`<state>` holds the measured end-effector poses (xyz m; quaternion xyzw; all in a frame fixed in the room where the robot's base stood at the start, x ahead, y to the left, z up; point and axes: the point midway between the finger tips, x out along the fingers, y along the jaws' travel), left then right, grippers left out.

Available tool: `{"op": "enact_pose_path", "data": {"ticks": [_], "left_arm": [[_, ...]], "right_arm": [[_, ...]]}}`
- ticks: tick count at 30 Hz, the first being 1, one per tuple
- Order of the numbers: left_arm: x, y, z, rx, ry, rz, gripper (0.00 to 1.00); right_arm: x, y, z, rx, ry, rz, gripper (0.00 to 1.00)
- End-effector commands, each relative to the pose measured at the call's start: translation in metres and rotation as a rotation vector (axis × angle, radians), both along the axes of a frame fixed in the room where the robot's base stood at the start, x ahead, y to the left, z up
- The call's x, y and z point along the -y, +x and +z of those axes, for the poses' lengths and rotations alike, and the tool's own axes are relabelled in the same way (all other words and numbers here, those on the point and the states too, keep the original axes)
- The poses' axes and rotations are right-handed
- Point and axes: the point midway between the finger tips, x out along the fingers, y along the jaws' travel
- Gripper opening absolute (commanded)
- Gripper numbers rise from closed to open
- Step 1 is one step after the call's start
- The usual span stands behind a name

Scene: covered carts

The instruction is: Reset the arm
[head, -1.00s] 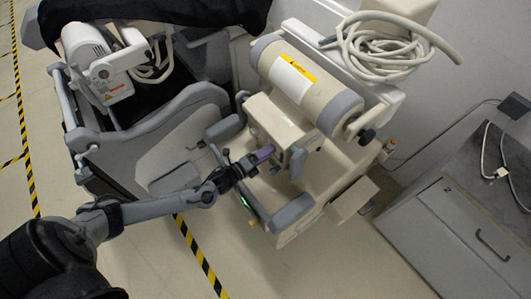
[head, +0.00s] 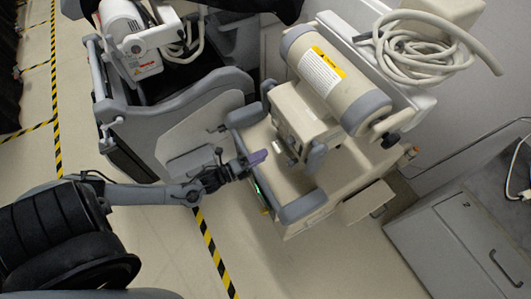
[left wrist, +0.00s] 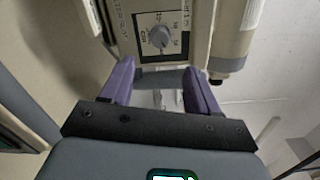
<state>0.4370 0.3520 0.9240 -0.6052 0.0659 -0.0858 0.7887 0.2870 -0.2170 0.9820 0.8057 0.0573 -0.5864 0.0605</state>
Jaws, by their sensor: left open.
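My left arm (head: 150,194) comes in from the left in the head view. My left gripper (head: 257,157) has purple fingers and is at the near left side of the beige machine (head: 303,118), in front of its boxy housing. In the left wrist view the gripper (left wrist: 158,67) is open, with its two purple fingers apart and nothing held between them. A panel with a round grey knob (left wrist: 160,37) shows beyond the fingertips. My right gripper is not in view.
A second cart with a grey side panel (head: 190,125) and a white device (head: 133,45) stands at upper left. A coiled hose (head: 415,55) lies on top of the beige machine. A grey cabinet (head: 450,235) is at lower right. Striped tape (head: 215,250) crosses the open floor.

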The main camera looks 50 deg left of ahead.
Motion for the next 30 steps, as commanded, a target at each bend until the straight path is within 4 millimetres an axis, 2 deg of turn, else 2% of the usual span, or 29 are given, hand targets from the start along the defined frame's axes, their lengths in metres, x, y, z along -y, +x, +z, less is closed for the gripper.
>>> {"op": "enact_pose_path", "data": {"ticks": [14,19,22,26,30], "left_arm": [[-0.001,-0.002,0.000,0.000,0.000,0.000,0.60],[0.009,-0.014,-0.012,-0.023,-0.035,0.017,0.60],[0.025,-0.019,-0.010,-0.013,-0.106,0.048,0.60],[0.061,-0.020,0.010,-0.022,-0.266,0.102,0.60],[0.092,-0.015,0.027,-0.181,-0.542,0.222,0.60]], "right_arm": [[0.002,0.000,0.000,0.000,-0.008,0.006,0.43],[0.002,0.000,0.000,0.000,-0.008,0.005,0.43],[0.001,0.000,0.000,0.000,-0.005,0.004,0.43],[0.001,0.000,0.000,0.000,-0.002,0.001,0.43],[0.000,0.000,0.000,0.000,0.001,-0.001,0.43]]}}
